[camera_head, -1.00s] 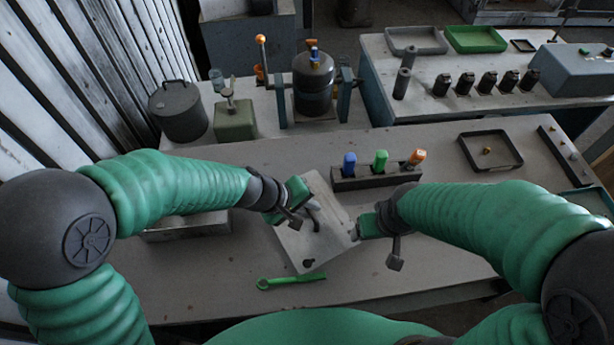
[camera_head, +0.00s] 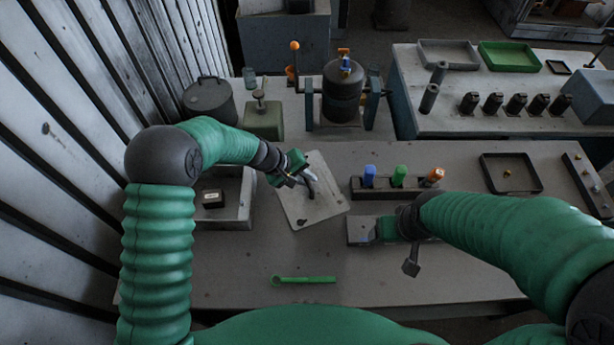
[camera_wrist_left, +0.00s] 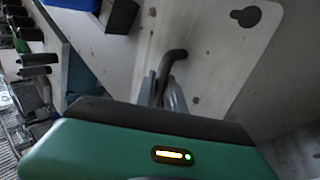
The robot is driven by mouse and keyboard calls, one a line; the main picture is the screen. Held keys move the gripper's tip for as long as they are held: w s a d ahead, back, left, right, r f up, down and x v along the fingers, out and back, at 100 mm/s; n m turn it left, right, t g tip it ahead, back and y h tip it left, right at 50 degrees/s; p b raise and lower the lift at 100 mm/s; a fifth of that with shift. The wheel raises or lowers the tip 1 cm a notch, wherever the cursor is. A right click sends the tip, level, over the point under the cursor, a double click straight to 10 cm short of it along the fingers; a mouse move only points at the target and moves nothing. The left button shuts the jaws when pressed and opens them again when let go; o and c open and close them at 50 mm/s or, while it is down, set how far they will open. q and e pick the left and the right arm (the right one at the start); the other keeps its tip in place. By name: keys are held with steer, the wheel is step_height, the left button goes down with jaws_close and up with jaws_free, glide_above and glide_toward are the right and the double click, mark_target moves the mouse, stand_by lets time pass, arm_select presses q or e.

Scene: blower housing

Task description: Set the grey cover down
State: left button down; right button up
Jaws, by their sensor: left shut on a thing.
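The grey cover (camera_head: 322,207) is a flat pale plate with a keyhole-shaped slot and a dark bent handle. My left gripper (camera_head: 306,180) is shut on that handle. The left wrist view shows the fingers (camera_wrist_left: 167,92) around the handle (camera_wrist_left: 174,62), with the plate (camera_wrist_left: 222,62) behind. The cover is over the front table, left of the block with coloured handles; I cannot tell whether its underside touches the tabletop. My right gripper (camera_head: 362,230) is right of the cover, apart from it, low over the table; its jaw opening cannot be made out.
A rack (camera_head: 362,193) with blue, green and orange handles stands right of the cover. A shallow box (camera_head: 240,212) with a small dark item is at left. A green wrench (camera_head: 304,280) lies in front. A black tray (camera_head: 488,175) is at right.

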arm_select(q)
steer(key=shift+a, duration=0.4)
steer(key=c, duration=1.4)
jaws_free()
steer(key=shift+a, duration=0.75)
steer(key=shift+d, duration=0.65)
steer(key=shift+d+r, duration=0.1)
steer(key=shift+r, duration=0.1)
steer(key=a+f+v, duration=0.1)
steer(key=v, duration=1)
steer(key=s+a+m+y, duration=0.2)
steer(key=s+a+y, duration=0.1)
steer(key=s+a, duration=0.4)
steer(key=s+a+m+y, duration=0.2)
steer(key=s+a, duration=0.5)
steer(key=s, duration=0.6)
steer(key=shift+r+y+b, duration=0.3)
steer(key=shift+y+b, duration=0.15)
steer(key=shift+y, duration=0.05)
arm_select(e)
steer(key=shift+s+a+f, duration=0.2)
steer(key=shift+a+f, duration=0.05)
steer(key=shift+a, duration=0.4)
